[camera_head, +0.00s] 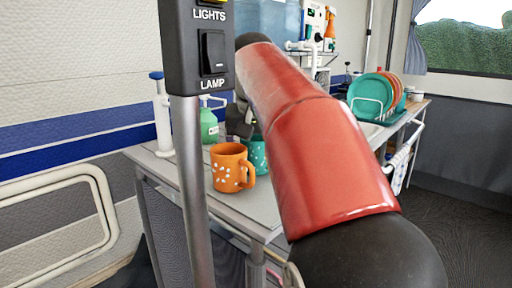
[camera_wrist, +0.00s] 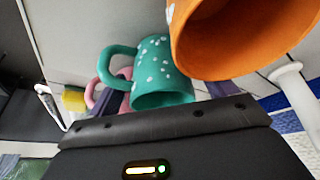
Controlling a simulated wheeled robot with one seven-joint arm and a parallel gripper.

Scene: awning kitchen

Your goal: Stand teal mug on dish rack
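The teal mug (camera_head: 257,158) with white spots stands on the counter, partly hidden behind an orange mug (camera_head: 228,168) and my red arm. It also shows in the wrist view (camera_wrist: 158,72), its handle toward the left. My gripper (camera_wrist: 163,88) appears open, with dark fingers spread to either side of the teal mug; contact cannot be told. In the head view my gripper (camera_head: 241,121) is mostly hidden behind my arm, above and beside the teal mug. The dish rack (camera_head: 366,107) stands at the far right of the counter, holding teal and orange plates.
The orange mug is close beside the teal mug in the wrist view. A pink mug (camera_wrist: 93,94) and a yellow object (camera_wrist: 74,99) lie beyond. A green bottle (camera_head: 209,126) and white pump dispenser (camera_head: 161,118) stand at the counter's back left. A switch post (camera_head: 198,190) rises in front.

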